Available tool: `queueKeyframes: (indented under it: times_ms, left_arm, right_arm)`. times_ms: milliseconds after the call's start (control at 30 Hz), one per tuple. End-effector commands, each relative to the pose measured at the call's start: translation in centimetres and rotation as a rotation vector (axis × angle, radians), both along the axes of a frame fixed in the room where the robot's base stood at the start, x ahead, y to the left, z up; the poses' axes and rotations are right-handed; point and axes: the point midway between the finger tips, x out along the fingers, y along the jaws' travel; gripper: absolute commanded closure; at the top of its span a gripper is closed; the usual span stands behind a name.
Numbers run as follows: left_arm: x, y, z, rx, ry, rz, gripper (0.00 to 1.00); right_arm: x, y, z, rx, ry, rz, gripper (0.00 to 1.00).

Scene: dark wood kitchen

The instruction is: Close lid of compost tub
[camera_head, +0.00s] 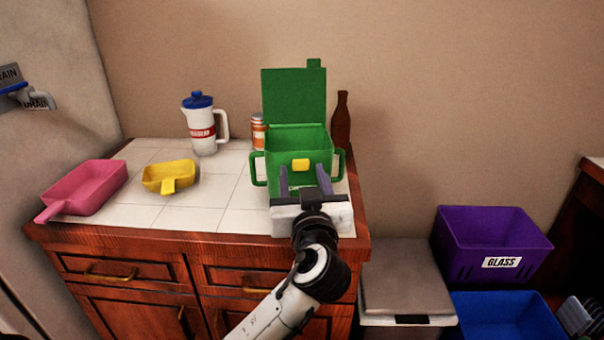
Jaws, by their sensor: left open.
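The green compost tub (302,146) stands on the tiled counter, with a yellow latch (300,165) on its front and a handle on each side. Its green lid (294,95) is open and stands upright at the back of the tub. My left gripper (305,178) is in front of the tub at the counter's front edge. Its two fingers are apart, point toward the tub's front wall below the latch, and hold nothing. I cannot tell whether they touch the wall.
A pink scoop (88,187), a yellow scoop (168,176) and a white jug (200,128) stand left of the tub. A can (258,132) and a brown bottle (341,120) stand close beside it. Purple (480,245) and blue (500,318) bins and a lidded bin (405,280) are at lower right.

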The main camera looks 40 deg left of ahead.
Motion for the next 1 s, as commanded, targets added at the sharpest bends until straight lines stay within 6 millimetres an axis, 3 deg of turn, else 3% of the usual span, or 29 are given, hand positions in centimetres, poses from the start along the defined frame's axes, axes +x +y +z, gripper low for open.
queueKeyframes:
  times_ms: [200, 433, 867, 1000]
  left_arm:
    - [-3.4, -3.0, -0.3, -0.007, 0.001, -0.003, 0.53]
    - [-6.0, -5.2, -0.2, -0.003, 0.002, -0.002, 0.53]
    - [-6.7, -5.6, 0.0, -0.001, 0.002, 0.000, 0.53]
    - [-6.2, -5.8, -0.9, 0.033, 0.060, -0.033, 0.53]
  right_arm:
    - [-0.1, 0.0, -0.9, -0.003, 0.005, 0.002, 0.53]
    - [0.3, 0.4, -0.7, 0.002, -0.007, 0.006, 0.53]
    - [0.2, 0.6, -0.7, 0.005, -0.005, 0.010, 0.53]
    - [0.2, 0.6, -1.0, 0.004, -0.004, 0.009, 0.53]
